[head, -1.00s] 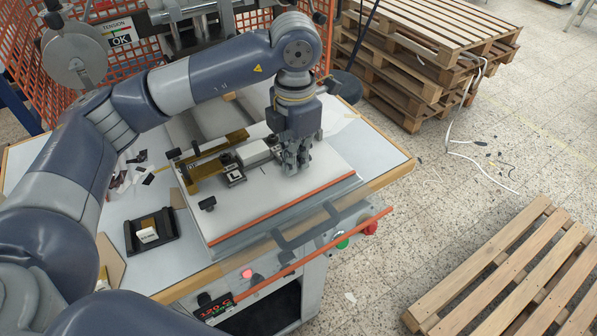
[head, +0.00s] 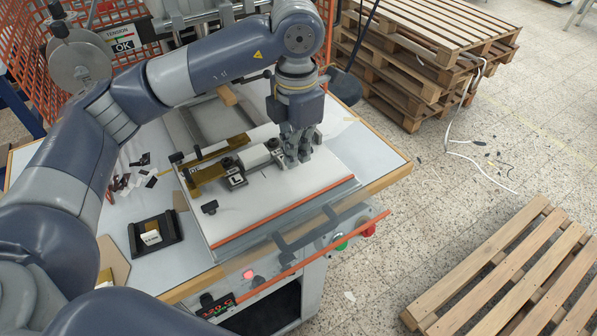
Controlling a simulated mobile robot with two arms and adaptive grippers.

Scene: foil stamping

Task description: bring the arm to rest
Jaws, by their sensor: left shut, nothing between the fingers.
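My left gripper (head: 297,158) hangs from the arm that comes in from the left. It points down over the right part of the white plate (head: 302,187) on the machine table, and its fingers are shut and empty. A clamp fixture with a black block marked "L" (head: 237,180) and a pale bar (head: 256,156) lies just left of the fingers. Whether the fingers touch the plate or the bar, I cannot tell. My right gripper is not in view.
A black tray (head: 133,238) with a small pale block stands at the table's left. Dark scraps (head: 140,161) lie behind it. An orange mesh guard (head: 21,45) stands at the back left.

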